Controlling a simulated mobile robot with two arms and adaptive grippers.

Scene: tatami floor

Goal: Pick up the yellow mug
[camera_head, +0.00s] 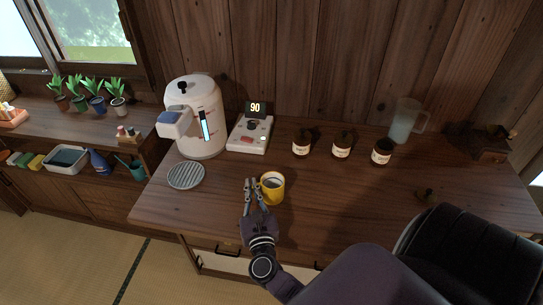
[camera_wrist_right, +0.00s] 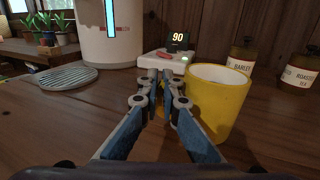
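My right gripper (camera_head: 255,186) is beside the mug's left side. Its two fingers (camera_wrist_right: 161,80) point forward with a narrow gap between them and nothing visibly held. The right finger overlaps the mug's left edge in the wrist view; I cannot tell whether it touches. The mug's handle is not clearly visible. My left gripper is not in view.
A white water dispenser (camera_head: 203,118), a round grate (camera_head: 186,175) and a scale reading 90 (camera_head: 249,134) are behind and left. Several labelled jars (camera_head: 341,147) and a clear pitcher (camera_head: 405,121) stand at the back right. A small knobbed object (camera_head: 427,196) lies right. The counter between is clear.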

